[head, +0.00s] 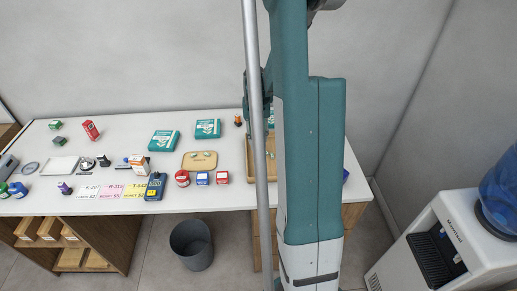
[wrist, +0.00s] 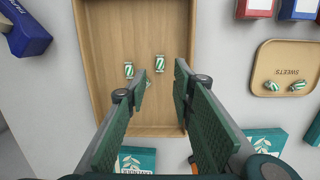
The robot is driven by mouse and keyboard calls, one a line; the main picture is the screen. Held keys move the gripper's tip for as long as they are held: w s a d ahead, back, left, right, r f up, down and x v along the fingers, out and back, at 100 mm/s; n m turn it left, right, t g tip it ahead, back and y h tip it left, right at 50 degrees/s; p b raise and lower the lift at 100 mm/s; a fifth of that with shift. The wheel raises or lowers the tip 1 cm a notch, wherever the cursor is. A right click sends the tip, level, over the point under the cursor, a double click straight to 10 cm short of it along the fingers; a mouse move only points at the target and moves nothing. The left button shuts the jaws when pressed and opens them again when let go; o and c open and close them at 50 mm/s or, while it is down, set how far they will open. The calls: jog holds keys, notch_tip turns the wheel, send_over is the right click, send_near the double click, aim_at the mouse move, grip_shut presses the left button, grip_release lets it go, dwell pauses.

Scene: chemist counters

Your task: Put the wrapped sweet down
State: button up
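The right sweet shows in the gap between the fingertips, apart from both.
A tan tray marked SWEETS (wrist: 283,58) holds two more wrapped sweets and also shows in the head view (head: 188,166). Teal cartons (wrist: 136,159) lie by the box's near side. Blue (wrist: 28,36) and red (wrist: 252,8) boxes lie near its other sides.

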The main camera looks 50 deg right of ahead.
jog(key=shift+w+d+r, duration=0.1)
jog(key=shift+w+r, duration=0.05)
jog(key=shift+r, duration=1)
jog(key=shift+w+d+r, duration=0.1)
jog(key=shift+w+r, duration=0.05)
jog(key=shift+r, duration=1)
jog(key=shift+a, duration=0.1)
jog(key=a+r+n+t+h, duration=0.1)
jog(key=a+r+n, duration=0.1)
jog(key=a+r, duration=0.45)
jog(key=a+r+n+t, duration=0.15)
jog(key=a+r, duration=0.25)
jog(key=a, duration=0.6)
jog(key=a+r+n+t+h, duration=0.1)
jog(key=a+r, duration=0.4)
jog(key=a, duration=0.4)
jog(key=s+a+r+n+t, duration=0.1)
jog(key=s+a+n+t, duration=0.1)
jog(key=s+a, duration=0.4)
jog(key=s+a+r+n+t+y, duration=0.1)
jog(key=s+a+n+t, duration=0.2)
jog(key=a, duration=1)
jog(key=s, duration=0.3)
jog(key=shift+r, duration=0.35)
jog(key=shift+a, duration=0.1)
dwell(0.4)
